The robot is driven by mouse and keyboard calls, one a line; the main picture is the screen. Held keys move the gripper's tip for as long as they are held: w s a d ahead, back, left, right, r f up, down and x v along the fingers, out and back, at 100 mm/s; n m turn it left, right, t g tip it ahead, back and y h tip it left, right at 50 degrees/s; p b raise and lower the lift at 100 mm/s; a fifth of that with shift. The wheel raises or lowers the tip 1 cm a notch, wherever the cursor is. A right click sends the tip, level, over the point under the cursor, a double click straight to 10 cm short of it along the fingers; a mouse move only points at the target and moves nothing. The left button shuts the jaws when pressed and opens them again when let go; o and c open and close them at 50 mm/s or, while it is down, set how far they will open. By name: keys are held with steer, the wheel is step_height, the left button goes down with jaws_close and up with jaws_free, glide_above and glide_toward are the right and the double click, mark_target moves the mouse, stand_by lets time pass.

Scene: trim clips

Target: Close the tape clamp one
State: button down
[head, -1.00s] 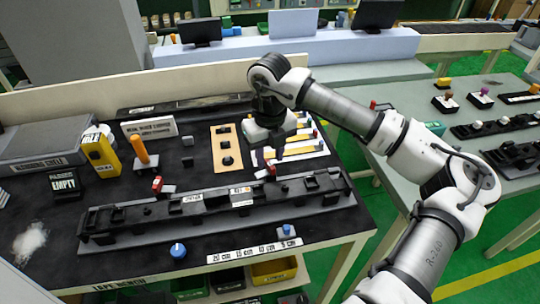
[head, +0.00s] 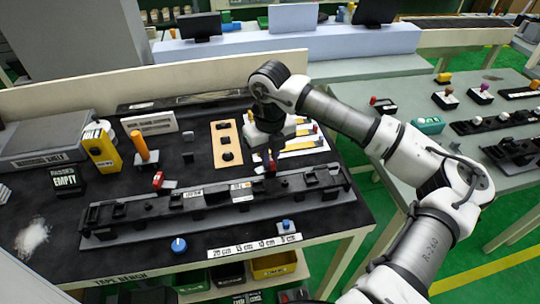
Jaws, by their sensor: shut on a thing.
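A long black fixture (head: 130,226) lies across the front of the dark bench, with several raised black blocks along it. A small red clamp handle (head: 158,180) stands at its back edge, left of the middle. A second red clamp handle (head: 271,163) is at the back edge, right of the middle. My gripper (head: 266,161) points down at this right handle and is shut on it; the fingertips are small and partly hidden. I cannot read which clamp is marked one.
A blue knob (head: 178,245) and a blue button (head: 287,226) sit in front of the fixture. An orange post (head: 140,146), a yellow box (head: 102,150) and a tan board (head: 226,146) stand behind it. A side table (head: 430,130) is at right.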

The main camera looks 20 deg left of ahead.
steer(key=shift+f+b, duration=0.1)
steer(key=shift+b, duration=0.25)
steer(key=n+b, duration=0.2)
steer(key=b, duration=0.2)
steer(key=shift+f+n, duration=0.2)
steer(key=shift+n, duration=0.2)
steer(key=n+b, duration=0.3)
steer(key=shift+r+n+b, duration=0.1)
steer(key=shift+n+b, duration=0.2)
steer(key=shift+b, duration=0.05)
steer(key=n+b, duration=0.2)
steer(key=n, duration=0.2)
steer(key=shift+r+n+b, duration=0.1)
steer(key=shift+n+b, duration=0.2)
steer(key=shift+b, duration=0.1)
steer(key=shift+r+n+b, duration=0.1)
steer(key=shift+n+b, duration=0.5)
steer(key=shift+n, duration=1.3)
steer(key=c, duration=1.4)
jaws_free()
steer(key=shift+c, duration=0.2)
steer(key=shift+r, duration=0.15)
